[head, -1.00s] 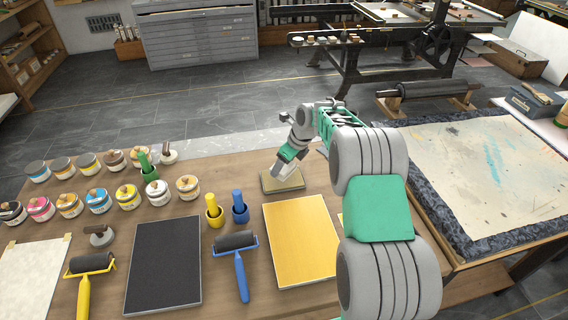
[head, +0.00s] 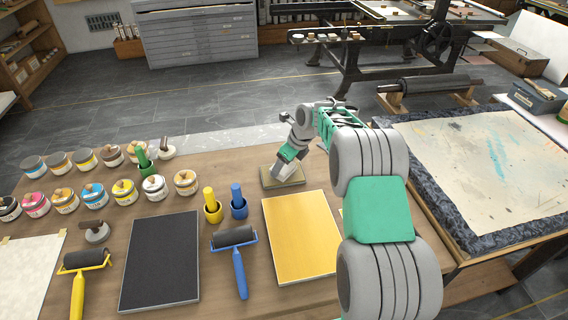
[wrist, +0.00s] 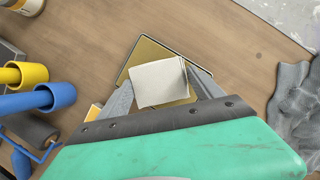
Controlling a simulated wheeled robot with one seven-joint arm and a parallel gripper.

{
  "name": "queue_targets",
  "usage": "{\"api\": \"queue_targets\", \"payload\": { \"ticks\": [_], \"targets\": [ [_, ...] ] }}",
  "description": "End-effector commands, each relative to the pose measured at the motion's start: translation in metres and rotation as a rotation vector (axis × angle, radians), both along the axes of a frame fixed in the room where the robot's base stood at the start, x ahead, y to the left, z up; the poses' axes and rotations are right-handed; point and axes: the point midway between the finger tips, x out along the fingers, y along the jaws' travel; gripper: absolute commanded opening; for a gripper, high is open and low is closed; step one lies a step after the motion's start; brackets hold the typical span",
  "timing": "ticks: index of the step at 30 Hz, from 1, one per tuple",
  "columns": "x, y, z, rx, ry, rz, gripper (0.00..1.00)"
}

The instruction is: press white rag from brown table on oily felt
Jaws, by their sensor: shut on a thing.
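The white rag (wrist: 158,83) is a pale folded block between my gripper's fingers (wrist: 160,90) in the wrist view. My gripper is shut on it. The oily felt (wrist: 148,50) is a tan-yellow pad in a thin dark-rimmed holder, directly behind the rag in the wrist view. The felt also shows in the head view (head: 269,182), at the far edge of the brown table (head: 225,165). In the head view my gripper (head: 283,172) points down at the felt and covers part of it. Whether the rag touches the felt is hard to tell.
A yellow slab (head: 300,240), a blue roller (head: 235,240) and yellow (head: 212,210) and blue (head: 238,207) holders stand nearer on the table. Several ink cans (head: 93,196) fill the left. A grey crumpled cloth (wrist: 292,95) lies right in the wrist view.

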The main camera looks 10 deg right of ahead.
Motion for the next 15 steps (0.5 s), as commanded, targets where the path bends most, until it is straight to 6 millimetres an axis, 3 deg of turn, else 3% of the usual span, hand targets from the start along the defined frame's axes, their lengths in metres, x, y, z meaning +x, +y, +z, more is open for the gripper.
{"api": "queue_targets", "payload": {
  "ticks": [15],
  "targets": [
    [0.0001,0.0001,-0.0066,0.0,0.0,0.0,0.43]
  ]
}}
